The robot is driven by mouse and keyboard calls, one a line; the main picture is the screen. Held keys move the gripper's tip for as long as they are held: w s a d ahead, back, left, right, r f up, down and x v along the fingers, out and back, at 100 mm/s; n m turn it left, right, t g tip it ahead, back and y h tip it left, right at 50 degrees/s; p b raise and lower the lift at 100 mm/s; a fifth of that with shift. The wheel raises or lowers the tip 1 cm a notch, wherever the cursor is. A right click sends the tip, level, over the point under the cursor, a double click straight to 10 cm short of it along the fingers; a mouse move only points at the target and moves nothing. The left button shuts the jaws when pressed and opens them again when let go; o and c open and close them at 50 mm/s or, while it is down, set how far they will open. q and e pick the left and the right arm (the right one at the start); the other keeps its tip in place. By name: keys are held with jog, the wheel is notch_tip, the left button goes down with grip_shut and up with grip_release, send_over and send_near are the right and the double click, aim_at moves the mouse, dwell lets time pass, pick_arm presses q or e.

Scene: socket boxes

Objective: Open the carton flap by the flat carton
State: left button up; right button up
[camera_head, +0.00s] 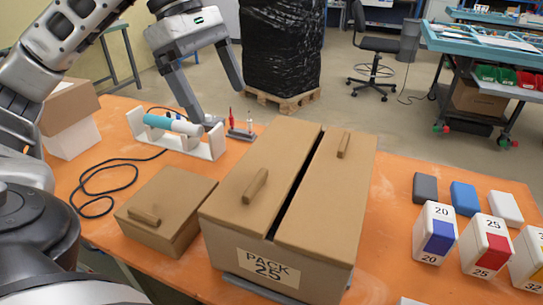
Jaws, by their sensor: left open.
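A big brown carton (222,232) marked PACK 25 stands on the orange table. Its two top flaps lie nearly flat with a narrow dark gap between them. The left flap (285,150) has a small bar handle (255,185). The right flap (325,200) has another handle (343,145) near its far end. The low flat carton (175,195), with its own handle (144,217), sits left of the big carton, beside the left flap. My left gripper (217,105) is open and empty, above the table behind the big carton. My right gripper is out of view.
A white holder (205,148) with a teal and white cylinder (172,124) stands below my left gripper. A black cable (105,168) and a white box (72,140) are at left. Numbered boxes (434,233) and small blocks (464,197) stand at right.

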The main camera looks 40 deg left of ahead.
pick_arm(q)
send_near(255, 181)
jog(key=x, duration=0.7)
jog(key=shift+s+f, duration=0.1)
jog(key=shift+f, duration=0.05)
jog(key=shift+d+f, duration=0.2)
jog(key=shift+f, duration=0.3)
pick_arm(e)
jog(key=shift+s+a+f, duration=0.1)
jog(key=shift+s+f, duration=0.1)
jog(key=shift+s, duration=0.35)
pick_arm(q)
jog(key=c, duration=1.4)
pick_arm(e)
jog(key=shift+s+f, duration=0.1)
pick_arm(q)
jog(key=shift+b, duration=0.3)
